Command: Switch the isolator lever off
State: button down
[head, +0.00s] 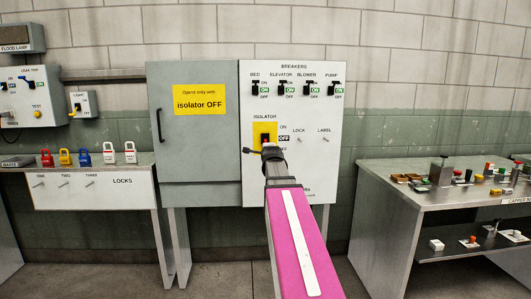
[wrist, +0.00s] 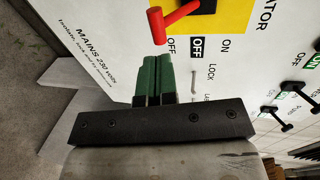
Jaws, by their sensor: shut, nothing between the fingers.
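The isolator lever (wrist: 176,18) is red with a short cross grip at its end, on a yellow plate (wrist: 207,22) cut by the top edge of the wrist view. It points toward the lower OFF label. The isolator's window (wrist: 197,47) reads OFF, and it also shows in the head view (head: 284,138). In the head view, the yellow plate (head: 257,128) shows, but my gripper hides most of the lever. My gripper (wrist: 153,58) has its green fingers together, empty, close to the lever's grip end. A small gap seems to lie between them.
The panel (head: 330,150) also carries several breakers (head: 284,88) with green ON windows, and small LOCK (head: 299,138) and LABEL pegs. A grey cabinet (head: 200,140) stands left. A bench with padlocks (head: 84,156) is farther left; a steel table (head: 440,200) stands right.

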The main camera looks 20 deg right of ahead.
jog(key=f+v, duration=0.2)
jog(key=v, duration=0.6)
jog(key=shift+s, duration=0.35)
jog(key=s+a+f+n+g+y, duration=0.25)
jog(key=a+f+n, duration=0.25)
jog(key=f, duration=0.7)
jog(key=s+a+f+n+g+y, duration=0.15)
jog(key=a+f+n+g, duration=0.3)
jog(key=f, duration=0.75)
jog(key=s+a+f+n+g, duration=0.4)
jog(key=s+a+f+n, duration=0.1)
jog(key=f, duration=0.4)
jog(key=s+a+f+n+g, duration=0.3)
jog(key=s+a+f+n, duration=0.2)
jog(key=s+f, duration=0.4)
jog(key=shift+s+a+n+g, duration=0.4)
jog(key=shift+s+n, duration=0.25)
jog(key=shift+n, duration=0.2)
